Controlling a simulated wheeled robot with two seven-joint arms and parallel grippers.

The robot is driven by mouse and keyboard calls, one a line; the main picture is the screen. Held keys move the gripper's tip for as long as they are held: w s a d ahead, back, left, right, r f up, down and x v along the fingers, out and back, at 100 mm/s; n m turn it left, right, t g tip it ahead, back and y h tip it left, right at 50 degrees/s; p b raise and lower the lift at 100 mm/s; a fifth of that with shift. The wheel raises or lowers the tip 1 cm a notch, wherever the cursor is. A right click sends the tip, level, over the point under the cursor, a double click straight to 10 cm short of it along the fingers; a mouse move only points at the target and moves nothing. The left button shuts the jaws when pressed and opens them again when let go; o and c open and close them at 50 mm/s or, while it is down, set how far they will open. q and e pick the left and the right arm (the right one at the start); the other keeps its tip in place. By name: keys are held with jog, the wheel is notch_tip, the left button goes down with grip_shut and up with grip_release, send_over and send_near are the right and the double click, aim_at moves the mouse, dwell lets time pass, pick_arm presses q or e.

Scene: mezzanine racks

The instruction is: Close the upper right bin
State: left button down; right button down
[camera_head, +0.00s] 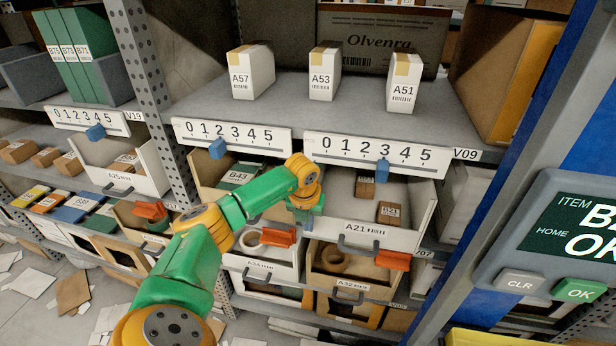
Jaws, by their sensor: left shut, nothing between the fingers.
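The upper right bin (412,243), white and labelled A21, is pulled out below the right number strip, with its inside showing. It holds small brown boxes (389,213), and a dark handle is on its front. My left gripper (309,222) is shut and empty. It points down near the left front corner of this bin; I cannot tell whether it touches it. The upper left bin (203,188) holds a box marked B43 and is partly hidden by my left arm. My right gripper is not in view.
Below are lower bins A34 (290,271) and A32 (345,289), with orange tabs. Cartons A57 (252,72), A53 (324,74) and A51 (404,82) stand on the shelf above. A blue post and a screen panel (570,230) flank the right. Papers litter the floor at left.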

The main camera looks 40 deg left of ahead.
pick_arm(q)
jog(key=w+a+b, duration=0.1)
jog(key=w+b, duration=0.2)
jog(key=shift+a+f, duration=0.1)
jog(key=shift+a, duration=0.25)
jog(key=shift+r, duration=0.25)
